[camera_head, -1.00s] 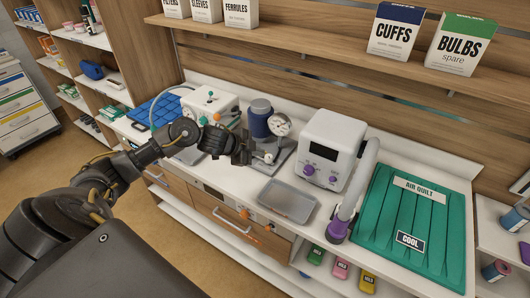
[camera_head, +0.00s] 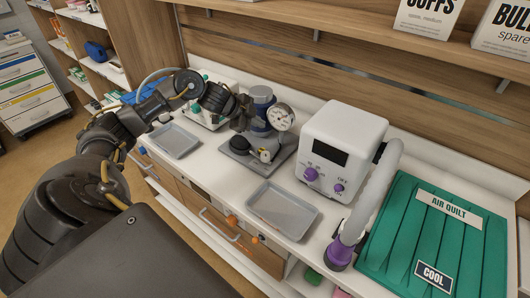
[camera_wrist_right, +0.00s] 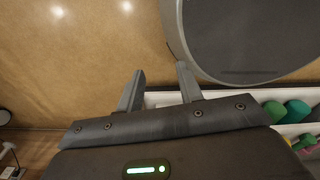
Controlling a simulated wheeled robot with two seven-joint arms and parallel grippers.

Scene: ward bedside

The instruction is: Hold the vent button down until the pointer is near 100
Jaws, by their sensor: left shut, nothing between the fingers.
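The pressure device has a grey base (camera_head: 236,157), a blue cylinder (camera_head: 261,97) and a round white dial gauge (camera_head: 280,117). The gauge's pointer is too small to read. A black domed button (camera_head: 240,144) shows on the left of the base, and a small black-and-white fitting (camera_head: 265,154) is to its right; no label tells which is the vent button. My left gripper (camera_head: 241,122) is shut and empty, just left of the cylinder and above the black button, apparently apart from it. My right gripper (camera_wrist_right: 160,69) is open and empty in the right wrist view.
A grey tray (camera_head: 281,208) lies in front of the device, another tray (camera_head: 174,141) to its left. A white unit with purple knobs (camera_head: 341,150), its hose (camera_head: 371,190) and a green air quilt (camera_head: 432,235) fill the right side. A shelf (camera_head: 350,35) overhangs the back.

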